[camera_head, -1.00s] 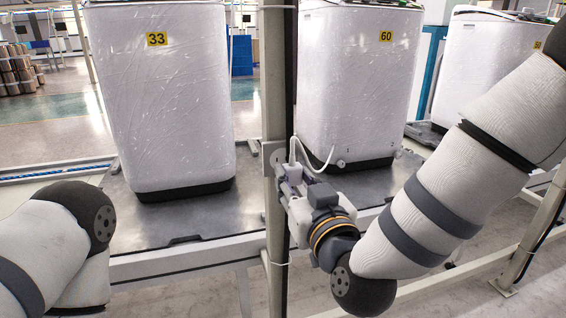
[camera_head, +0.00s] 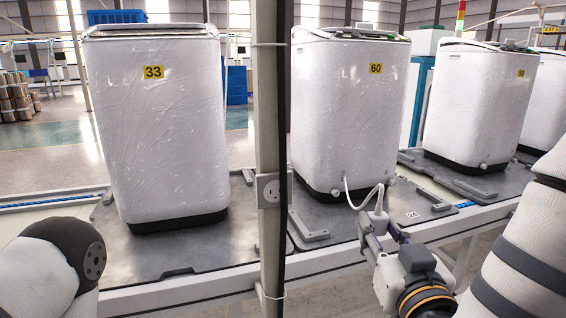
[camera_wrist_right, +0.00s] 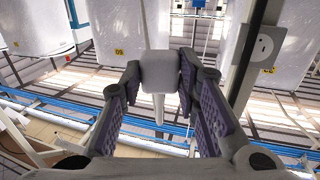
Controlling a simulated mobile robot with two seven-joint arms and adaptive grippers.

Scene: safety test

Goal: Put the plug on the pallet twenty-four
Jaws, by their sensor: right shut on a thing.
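A white plug (camera_head: 378,219) is held between the fingers of my right gripper (camera_head: 384,238). A white cord runs from it to the lower front of the washing machine marked 60 (camera_head: 347,110). In the right wrist view the plug (camera_wrist_right: 160,72) sits between the two purple-padded fingers. The grey pallet (camera_head: 430,203) under machine 60 carries a small label (camera_head: 412,214), too small to read surely. The plug is in front of this pallet's front edge, apart from its surface as far as I can tell. My left gripper is out of view; only part of its arm shows.
A post (camera_head: 268,110) with a wall socket (camera_head: 270,190) stands between machine 60 and the machine marked 33 (camera_head: 160,130). Another wrapped machine (camera_head: 478,105) stands at right. Raised blocks sit on the pallet near its corners. Its front strip has bare room.

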